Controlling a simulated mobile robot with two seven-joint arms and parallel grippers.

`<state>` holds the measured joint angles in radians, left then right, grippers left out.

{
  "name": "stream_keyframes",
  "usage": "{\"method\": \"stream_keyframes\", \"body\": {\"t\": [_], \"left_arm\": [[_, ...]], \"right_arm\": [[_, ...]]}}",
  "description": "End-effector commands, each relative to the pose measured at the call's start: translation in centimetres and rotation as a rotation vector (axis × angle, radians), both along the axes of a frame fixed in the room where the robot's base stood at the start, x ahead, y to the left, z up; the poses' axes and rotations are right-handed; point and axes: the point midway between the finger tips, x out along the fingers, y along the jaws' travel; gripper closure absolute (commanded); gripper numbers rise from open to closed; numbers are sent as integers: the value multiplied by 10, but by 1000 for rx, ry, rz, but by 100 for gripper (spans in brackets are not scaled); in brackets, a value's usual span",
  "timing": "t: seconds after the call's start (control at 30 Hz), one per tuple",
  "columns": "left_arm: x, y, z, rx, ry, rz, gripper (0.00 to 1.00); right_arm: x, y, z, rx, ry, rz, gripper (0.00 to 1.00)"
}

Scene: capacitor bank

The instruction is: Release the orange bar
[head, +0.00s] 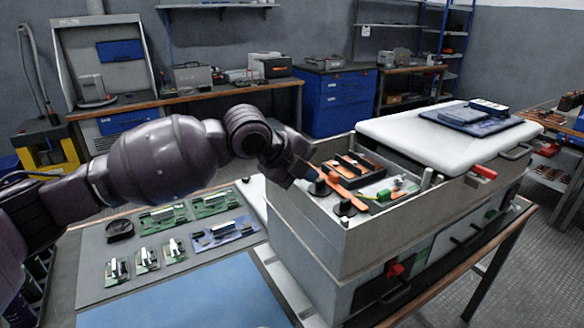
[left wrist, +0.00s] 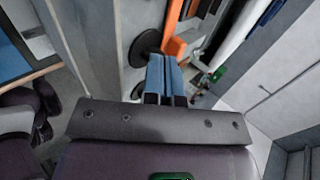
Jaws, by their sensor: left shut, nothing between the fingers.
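The orange bar (head: 345,194) lies slantwise inside the open grey cabinet (head: 345,240), beside black round posts (head: 319,188). Black discs (left wrist: 146,44) sit to the left of the fingers. My right gripper is not in view.
A white lid (head: 440,130) with a blue folder (head: 468,121) on it covers the cabinet's back part. A red handle (head: 483,172) is on its right side. Circuit boards (head: 163,218) lie on the grey mat to the left. A workbench (head: 190,100) stands behind.

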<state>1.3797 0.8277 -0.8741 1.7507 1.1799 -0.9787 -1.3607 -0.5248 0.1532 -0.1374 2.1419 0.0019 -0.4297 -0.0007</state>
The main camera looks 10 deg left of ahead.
Motion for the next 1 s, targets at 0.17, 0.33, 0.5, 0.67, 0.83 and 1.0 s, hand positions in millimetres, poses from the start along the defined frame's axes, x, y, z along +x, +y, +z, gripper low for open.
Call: {"method": "stream_keyframes", "body": {"t": [0.17,0.33,0.5,0.67,0.83,1.0], "left_arm": [[12,-17,1,-1,-2,-1,100],[16,-23,2,0,-3,-1,100],[17,-23,3,0,-3,0,100],[17,-23,3,0,-3,0,100],[22,-31,3,-2,-3,0,100],[33,-46,2,-2,-1,0,100]], "right_arm": [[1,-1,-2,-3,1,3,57],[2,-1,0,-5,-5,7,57],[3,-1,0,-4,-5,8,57],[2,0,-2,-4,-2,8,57],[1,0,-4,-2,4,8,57],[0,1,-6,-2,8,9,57]]}}
